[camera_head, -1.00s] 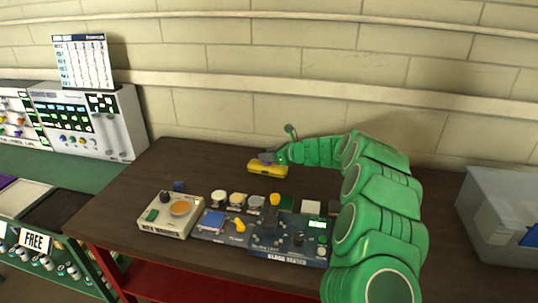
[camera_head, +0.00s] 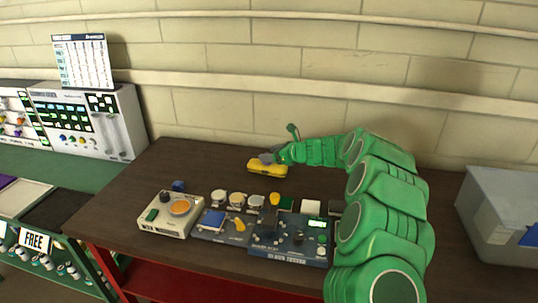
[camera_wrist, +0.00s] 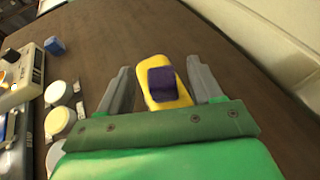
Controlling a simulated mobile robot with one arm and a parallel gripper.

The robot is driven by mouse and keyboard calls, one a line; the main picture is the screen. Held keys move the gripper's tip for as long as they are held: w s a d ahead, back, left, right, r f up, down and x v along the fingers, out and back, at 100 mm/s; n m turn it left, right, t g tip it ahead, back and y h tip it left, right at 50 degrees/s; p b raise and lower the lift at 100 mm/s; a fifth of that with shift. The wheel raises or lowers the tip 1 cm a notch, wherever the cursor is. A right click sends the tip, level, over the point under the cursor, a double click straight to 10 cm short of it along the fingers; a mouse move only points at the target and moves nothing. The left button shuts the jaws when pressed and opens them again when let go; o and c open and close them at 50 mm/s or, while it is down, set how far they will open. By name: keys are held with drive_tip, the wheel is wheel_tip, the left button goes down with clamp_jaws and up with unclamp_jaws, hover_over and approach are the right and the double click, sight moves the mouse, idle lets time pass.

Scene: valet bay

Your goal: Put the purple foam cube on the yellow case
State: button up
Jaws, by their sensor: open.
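The purple foam cube (camera_wrist: 162,84) rests on top of the yellow case (camera_wrist: 155,62) in the wrist view, nearer the case's close end. My gripper (camera_wrist: 165,80) is open, with one grey finger on each side of the case and cube and a visible gap on both sides. In the head view the yellow case (camera_head: 268,170) lies on the dark table, and my gripper (camera_head: 268,158) is just above it. The cube is hidden or too small to make out there.
A blue cube (camera_head: 179,185) stands on the table (camera_head: 170,160) left of the case. Control boxes (camera_head: 170,213) and several round lids (camera_head: 237,198) line the front edge. A grey bin (camera_head: 495,215) is at the far right.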

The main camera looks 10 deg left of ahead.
drive_tip(key=v, duration=1.1)
